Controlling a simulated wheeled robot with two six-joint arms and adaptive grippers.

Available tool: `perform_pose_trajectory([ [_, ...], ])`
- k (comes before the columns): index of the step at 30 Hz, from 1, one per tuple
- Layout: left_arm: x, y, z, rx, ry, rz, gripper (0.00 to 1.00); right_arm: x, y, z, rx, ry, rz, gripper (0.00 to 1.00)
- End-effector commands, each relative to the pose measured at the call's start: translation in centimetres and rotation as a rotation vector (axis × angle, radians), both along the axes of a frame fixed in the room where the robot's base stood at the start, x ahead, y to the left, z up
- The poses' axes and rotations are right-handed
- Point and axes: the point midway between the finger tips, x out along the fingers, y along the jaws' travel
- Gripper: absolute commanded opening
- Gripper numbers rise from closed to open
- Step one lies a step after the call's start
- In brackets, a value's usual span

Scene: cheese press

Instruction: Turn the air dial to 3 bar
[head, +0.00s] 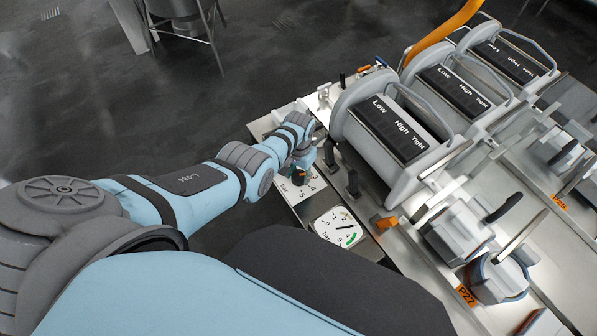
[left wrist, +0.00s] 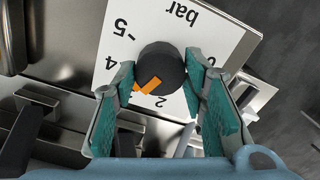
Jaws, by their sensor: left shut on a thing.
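The air dial is a round black knob (left wrist: 160,66) with an orange pointer, on a white scale plate (left wrist: 138,32) marked "bar". In the left wrist view the pointer faces the stretch between the 4 and the 2; I cannot read a 3 there. My left gripper (left wrist: 160,88) is shut on the knob, one teal pad on each side. In the head view the left gripper (head: 303,168) is over the plate (head: 296,194), and the knob is mostly hidden. A round white gauge (head: 338,228) with a dark needle and green band sits nearer. My right gripper is not in view.
Grey presses (head: 400,128) labelled Low, High and Tight stand in a row to the right. Small black levers (head: 353,183) stand between the dial and the nearest press. Dark open floor lies to the left.

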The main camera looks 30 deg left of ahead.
Motion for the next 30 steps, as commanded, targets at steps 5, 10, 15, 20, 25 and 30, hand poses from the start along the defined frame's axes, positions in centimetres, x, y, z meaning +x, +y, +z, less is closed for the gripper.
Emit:
perform_pose_trajectory([
  [5,0.3,0.0,0.2,0.001,-0.007,0.001,0.47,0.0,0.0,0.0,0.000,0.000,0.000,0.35],
  [10,0.1,0.0,0.1,0.000,-0.004,0.001,0.59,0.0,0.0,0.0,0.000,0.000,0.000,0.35],
  [15,0.1,0.0,0.1,0.001,-0.003,0.002,0.59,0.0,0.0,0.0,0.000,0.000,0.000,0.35],
  [20,0.1,0.0,0.6,0.001,-0.003,0.002,0.59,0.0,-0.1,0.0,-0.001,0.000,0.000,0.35],
  [25,0.2,0.0,3.2,0.001,-0.008,0.002,0.59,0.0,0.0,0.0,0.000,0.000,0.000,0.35],
  [30,0.2,0.0,8.2,0.000,-0.007,0.002,0.59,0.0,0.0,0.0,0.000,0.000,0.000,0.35],
])
